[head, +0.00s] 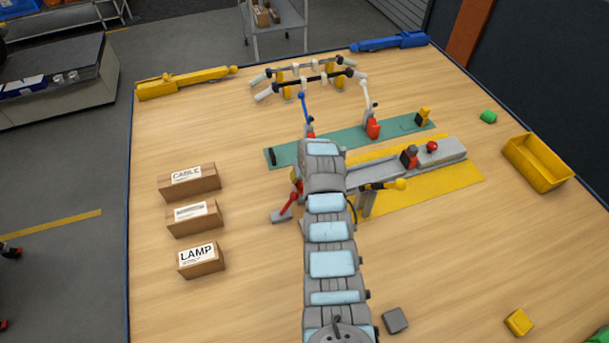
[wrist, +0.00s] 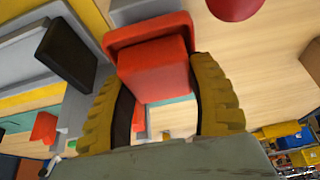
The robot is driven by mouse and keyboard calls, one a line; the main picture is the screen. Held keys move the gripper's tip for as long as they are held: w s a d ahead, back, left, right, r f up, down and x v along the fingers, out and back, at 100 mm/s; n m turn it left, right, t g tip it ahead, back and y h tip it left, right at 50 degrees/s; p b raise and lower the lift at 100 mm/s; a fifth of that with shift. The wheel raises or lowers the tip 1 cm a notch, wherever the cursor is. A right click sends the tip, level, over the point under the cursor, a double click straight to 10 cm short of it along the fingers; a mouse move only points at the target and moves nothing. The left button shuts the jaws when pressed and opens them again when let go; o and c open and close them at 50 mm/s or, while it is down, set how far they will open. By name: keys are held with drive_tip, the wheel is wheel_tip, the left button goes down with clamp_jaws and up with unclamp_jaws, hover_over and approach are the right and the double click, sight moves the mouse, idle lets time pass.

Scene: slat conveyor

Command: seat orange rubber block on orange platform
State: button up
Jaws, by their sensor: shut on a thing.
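In the wrist view, the two yellow ribbed fingers of my gripper (wrist: 160,85) are shut on an orange-red block (wrist: 155,68). A wider orange-red piece with a raised edge (wrist: 148,30) shows directly behind the block. I cannot tell whether it is the platform or part of the block, or whether the two touch. In the head view my own arm hides the gripper and the held block.
A black block (wrist: 68,55) on a grey bar is left of the fingers. The head view shows a yellow bin (head: 538,162), a green strip (head: 340,144), and cartons, with the LAMP carton (head: 201,260) nearest.

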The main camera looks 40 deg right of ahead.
drive_tip(key=o, duration=1.3)
drive_tip(key=shift+c, duration=0.2)
drive_tip(key=v, duration=1.2)
